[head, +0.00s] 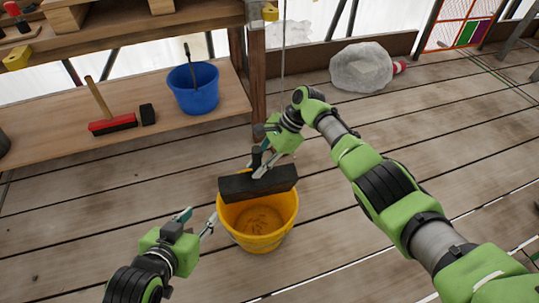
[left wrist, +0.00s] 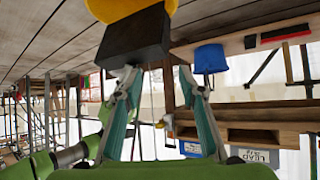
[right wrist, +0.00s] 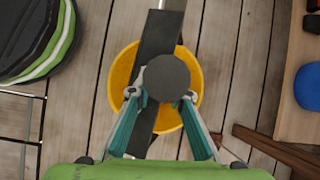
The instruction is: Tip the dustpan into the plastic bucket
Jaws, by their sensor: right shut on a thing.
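The black dustpan (head: 258,184) is tilted on edge over the far rim of the yellow plastic bucket (head: 258,237). My right gripper (head: 262,168) is above the bucket and shut on the dustpan's handle; in the right wrist view the round end of the handle (right wrist: 168,78) sits between the fingertips. Brownish bits show on the bucket's floor. My left gripper (head: 211,219) is open and empty, just left of the bucket and apart from it. The left wrist view shows the dustpan (left wrist: 137,38) and the bucket beyond its open fingers.
A wooden shelf (head: 50,135) at the back left holds a blue bucket (head: 194,88), a red brush (head: 112,124) and a small black block (head: 148,114). A clear plastic bag (head: 361,68) lies at the back. The plank floor around the yellow bucket is mostly free.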

